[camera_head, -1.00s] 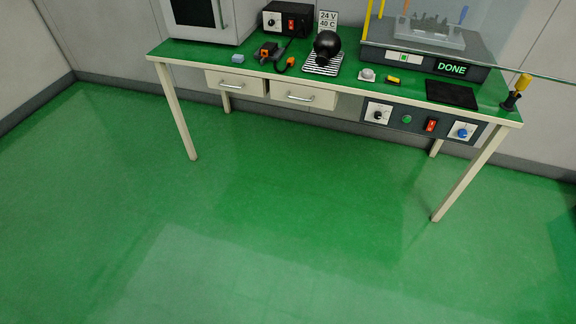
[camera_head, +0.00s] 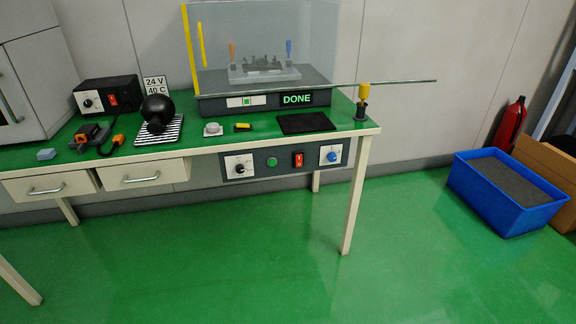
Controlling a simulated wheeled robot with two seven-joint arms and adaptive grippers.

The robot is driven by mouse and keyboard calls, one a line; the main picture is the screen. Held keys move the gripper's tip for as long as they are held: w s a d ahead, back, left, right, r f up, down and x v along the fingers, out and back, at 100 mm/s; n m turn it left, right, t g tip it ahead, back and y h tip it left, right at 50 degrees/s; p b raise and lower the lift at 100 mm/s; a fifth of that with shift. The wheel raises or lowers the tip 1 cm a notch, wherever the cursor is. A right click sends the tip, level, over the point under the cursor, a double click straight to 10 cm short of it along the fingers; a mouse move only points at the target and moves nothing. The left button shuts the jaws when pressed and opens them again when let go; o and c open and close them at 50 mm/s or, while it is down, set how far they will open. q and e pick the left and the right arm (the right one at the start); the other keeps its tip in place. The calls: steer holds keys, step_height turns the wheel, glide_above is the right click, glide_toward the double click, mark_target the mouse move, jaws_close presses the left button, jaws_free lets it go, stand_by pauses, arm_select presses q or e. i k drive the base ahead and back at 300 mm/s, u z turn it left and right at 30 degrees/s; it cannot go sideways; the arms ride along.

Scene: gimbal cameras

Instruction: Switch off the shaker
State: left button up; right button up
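The shaker (camera_head: 215,106) stands at the back right of the green-topped bench. It has a grey base, a clear cover (camera_head: 265,40) with a yellow edge, and a tray (camera_head: 264,73) holding small items inside. A display on its front reads DONE (camera_head: 296,99), beside a white switch plate with a small green part (camera_head: 246,101). A panel under the bench top carries a black knob (camera_head: 240,168), a green button (camera_head: 272,162), a red switch (camera_head: 298,160) and a blue knob (camera_head: 331,156). Neither of my grippers is in view.
A clear panel edge juts past the bench's right end. A blue crate (camera_head: 508,193) sits right. Floor in front is clear.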

mark_target(298, 157)
steer(key=u, duration=0.1)
steer(key=i, duration=1.45)
steer(key=u, duration=0.35)
